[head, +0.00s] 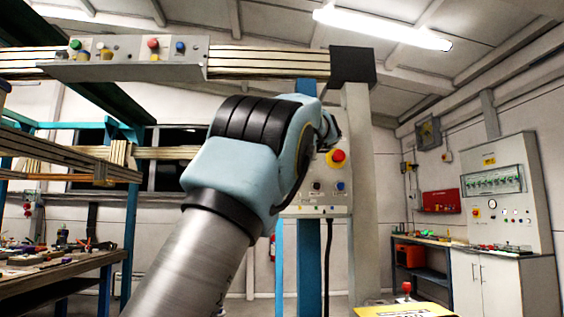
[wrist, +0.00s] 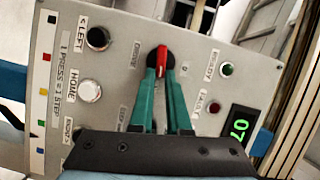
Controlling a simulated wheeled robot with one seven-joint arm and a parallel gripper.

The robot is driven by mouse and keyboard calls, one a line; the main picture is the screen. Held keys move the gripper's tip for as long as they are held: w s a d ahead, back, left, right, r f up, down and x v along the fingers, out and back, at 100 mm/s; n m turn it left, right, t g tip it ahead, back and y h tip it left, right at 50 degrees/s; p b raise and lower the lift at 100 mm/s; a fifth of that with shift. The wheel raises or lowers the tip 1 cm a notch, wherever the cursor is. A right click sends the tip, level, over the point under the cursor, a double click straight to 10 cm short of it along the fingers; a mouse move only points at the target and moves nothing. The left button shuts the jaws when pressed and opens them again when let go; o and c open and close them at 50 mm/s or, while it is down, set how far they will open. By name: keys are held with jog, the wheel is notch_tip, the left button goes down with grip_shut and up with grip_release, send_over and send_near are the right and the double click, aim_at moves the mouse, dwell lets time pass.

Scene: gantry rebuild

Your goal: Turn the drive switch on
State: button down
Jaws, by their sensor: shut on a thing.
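The drive switch (wrist: 162,57) is a red lever on a dark round base, on a grey control panel (wrist: 113,65) in the wrist view. My gripper (wrist: 161,73) has its two green fingers closed around the lever, one on each side. The lever points roughly along the fingers in the picture. The small labels beside it are partly hidden and hard to read. In the head view, my arm covers the gripper and the switch; part of a grey panel (head: 318,208) shows behind it.
The panel also bears a black button (wrist: 98,37), a white HOME button (wrist: 89,91), a green lamp (wrist: 227,69), a red lamp (wrist: 214,107) and a green display (wrist: 240,126).

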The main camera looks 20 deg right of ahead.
jog(key=shift+f+m+t+b, duration=0.4)
jog(key=shift+m+b, duration=0.25)
jog(key=shift+m, duration=0.15)
jog(key=shift+r, duration=0.1)
jog(key=c, duration=0.9)
grip_release()
jog(key=b+v, duration=0.4)
jog(key=v, duration=0.6)
jog(key=shift+s+d+b, duration=0.15)
jog(key=shift+s+b, duration=0.15)
jog(key=shift+s, duration=0.1)
